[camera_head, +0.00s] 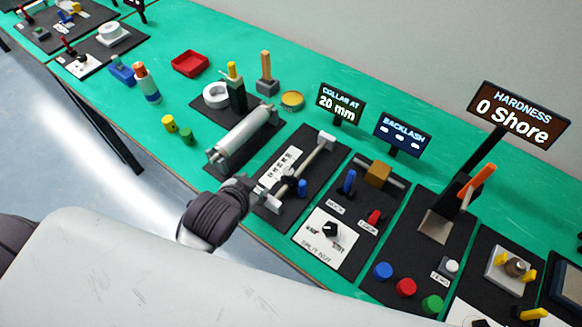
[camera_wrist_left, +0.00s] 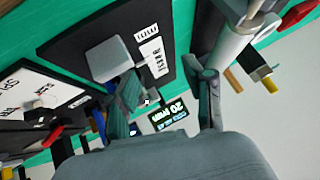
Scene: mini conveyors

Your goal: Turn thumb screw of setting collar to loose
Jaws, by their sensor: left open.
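The setting collar (camera_head: 287,186) is a small dark ring on a pale rod (camera_head: 309,161) above a black panel with a white scale. Its blue thumb screw (camera_head: 302,188) stands beside the collar, on the right. My left gripper (camera_head: 254,190) is at the panel's near left edge, close to the rod's near end and apart from the thumb screw. In the left wrist view the open fingers (camera_wrist_left: 167,98) have nothing clearly between them. The collar and screw cannot be made out surely there. My right gripper is not in view.
A sign (camera_head: 341,103) reads "COLLAR AT 20 mm". A grey roller (camera_head: 243,135) lies on the panel to the left. To the right, a panel has a black knob (camera_head: 331,230), a blue peg (camera_head: 349,180) and a red lever (camera_head: 374,217).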

